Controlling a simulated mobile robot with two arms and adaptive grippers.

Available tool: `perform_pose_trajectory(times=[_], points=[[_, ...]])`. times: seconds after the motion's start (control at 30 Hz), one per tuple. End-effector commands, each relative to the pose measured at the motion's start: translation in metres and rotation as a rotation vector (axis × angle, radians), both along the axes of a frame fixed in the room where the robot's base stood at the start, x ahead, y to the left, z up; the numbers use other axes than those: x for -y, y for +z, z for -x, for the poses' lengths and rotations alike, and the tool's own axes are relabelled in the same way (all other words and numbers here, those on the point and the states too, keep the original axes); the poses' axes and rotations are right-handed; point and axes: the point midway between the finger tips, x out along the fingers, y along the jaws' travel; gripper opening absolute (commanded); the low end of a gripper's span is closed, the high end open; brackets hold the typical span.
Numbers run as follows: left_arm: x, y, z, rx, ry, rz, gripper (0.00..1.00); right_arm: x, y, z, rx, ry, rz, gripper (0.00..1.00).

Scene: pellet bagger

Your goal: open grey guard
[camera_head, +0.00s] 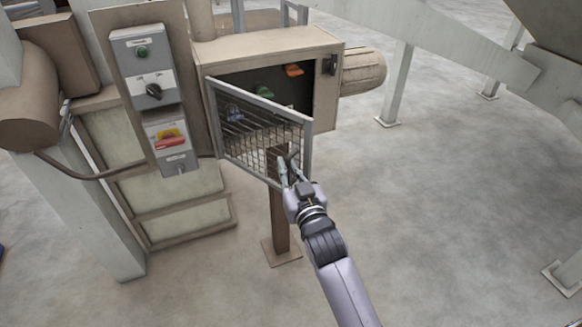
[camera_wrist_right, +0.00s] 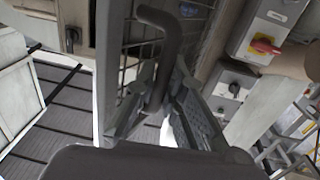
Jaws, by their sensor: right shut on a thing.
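The grey guard (camera_head: 260,133) is a mesh panel in a grey frame on the front of a beige box (camera_head: 270,47). It is hinged at its left edge and stands partly open, with its right edge swung out from the box. My right gripper (camera_head: 289,165) is at the guard's lower right and is shut on its dark handle. In the right wrist view the bent handle (camera_wrist_right: 165,45) runs down between the two fingers, close to the mesh. My left gripper is in neither view.
Inside the box are a green part (camera_head: 265,91) and an orange part (camera_head: 293,70). A control panel (camera_head: 150,80) with a green button, a black knob and a red-yellow switch (camera_head: 170,138) stands left of the guard. A post (camera_head: 279,225) is below.

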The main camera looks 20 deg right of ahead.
Motion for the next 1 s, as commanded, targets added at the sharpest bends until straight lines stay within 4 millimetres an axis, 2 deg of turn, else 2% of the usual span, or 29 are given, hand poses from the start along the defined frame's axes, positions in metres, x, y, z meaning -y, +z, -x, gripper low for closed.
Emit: perform_pose_trajectory(times=[0.27,0.3,0.4,0.73,0.87,1.0], points=[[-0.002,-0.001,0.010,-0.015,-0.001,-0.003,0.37,-0.001,0.001,0.000,0.002,0.001,0.003,0.00],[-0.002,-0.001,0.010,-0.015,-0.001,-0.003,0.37,-0.001,0.001,0.000,0.002,0.001,0.003,0.12],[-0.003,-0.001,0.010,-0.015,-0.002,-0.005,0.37,-0.001,0.001,0.000,0.002,0.001,0.002,0.19],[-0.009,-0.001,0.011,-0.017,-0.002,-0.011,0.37,0.000,0.000,0.001,0.001,0.001,0.000,0.20],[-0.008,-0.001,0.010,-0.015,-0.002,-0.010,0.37,0.000,-0.001,0.013,0.000,0.001,0.000,0.20],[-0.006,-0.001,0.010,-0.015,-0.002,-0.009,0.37,0.001,-0.001,0.040,-0.002,0.001,0.000,0.20]])
